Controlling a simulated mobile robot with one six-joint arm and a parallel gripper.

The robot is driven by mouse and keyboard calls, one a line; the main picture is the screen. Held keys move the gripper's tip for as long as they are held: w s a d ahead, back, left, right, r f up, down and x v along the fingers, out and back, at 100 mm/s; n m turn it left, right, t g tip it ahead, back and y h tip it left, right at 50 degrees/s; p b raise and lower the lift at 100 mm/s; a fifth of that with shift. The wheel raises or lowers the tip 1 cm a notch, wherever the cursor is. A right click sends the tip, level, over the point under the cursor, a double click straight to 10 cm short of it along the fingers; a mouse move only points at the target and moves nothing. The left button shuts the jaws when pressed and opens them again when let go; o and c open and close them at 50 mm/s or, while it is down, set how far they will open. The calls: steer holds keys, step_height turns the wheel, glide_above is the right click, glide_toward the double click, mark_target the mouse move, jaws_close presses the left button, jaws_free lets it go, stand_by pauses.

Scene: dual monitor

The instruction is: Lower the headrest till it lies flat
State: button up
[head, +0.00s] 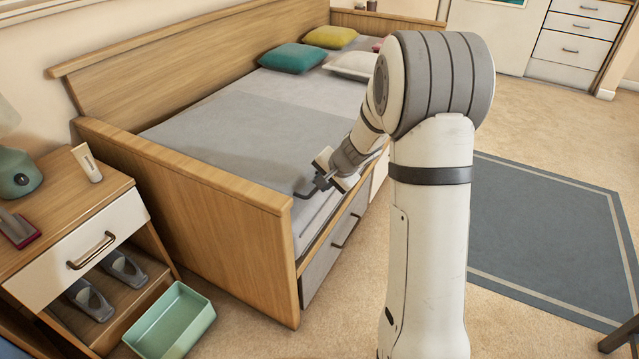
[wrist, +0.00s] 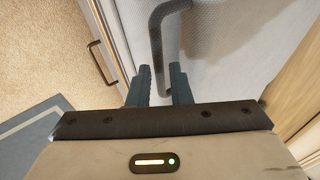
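The bed's grey near-end section (head: 225,140), which I take to be the headrest, spans the frame beside the wooden end board. A seam divides it from the lighter section behind. I cannot tell its exact tilt. A dark bent bar handle (head: 304,193) is at its front edge. My gripper (head: 319,184) is at this handle. In the wrist view the handle (wrist: 157,40) runs down to my gripper (wrist: 161,82), and its lower part shows between the two fingers. A gap shows between the fingers; a firm grip on the bar is not visible.
The wooden end board (head: 190,185) rises close to my gripper. A drawer front with a handle (head: 345,232) lies below. Pillows (head: 292,57) lie at the far end. A nightstand (head: 95,240) and green bin (head: 172,322) stand at left. Carpet and a blue rug (head: 545,235) are clear at right.

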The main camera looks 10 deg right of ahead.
steer(key=shift+p+v, duration=0.5)
steer(key=shift+v, duration=1.7)
